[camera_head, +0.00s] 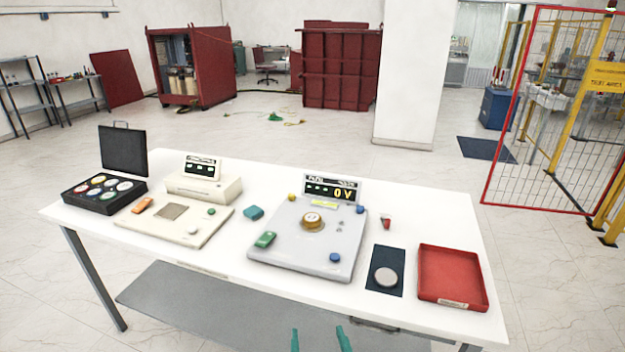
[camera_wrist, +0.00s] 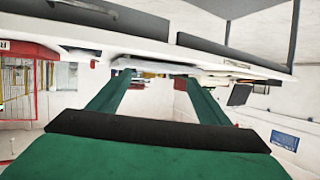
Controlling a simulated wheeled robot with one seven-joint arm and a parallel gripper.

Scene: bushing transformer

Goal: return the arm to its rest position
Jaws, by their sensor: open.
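My gripper (camera_head: 321,340) shows at the bottom edge of the head view as two thin green fingertips, apart from each other with nothing between them. It is in front of the white table's (camera_head: 440,232) near edge, apart from the things on top. In the wrist view my gripper (camera_wrist: 158,82) shows two green fingers spread wide on a dark crossbar, with an empty gap. The wrist picture looks tilted over, with the table's edge and underside across its top. The rest of my arm is hidden in the head view.
The table holds a black case (camera_head: 104,196), a beige instrument (camera_head: 172,213), a grey console (camera_head: 306,240) reading 0 V, a dark pad (camera_head: 386,254) with a round disc, and a red tray (camera_head: 452,262). A grey lower shelf (camera_head: 200,305) lies below. A red-framed mesh fence (camera_head: 535,130) stands right.

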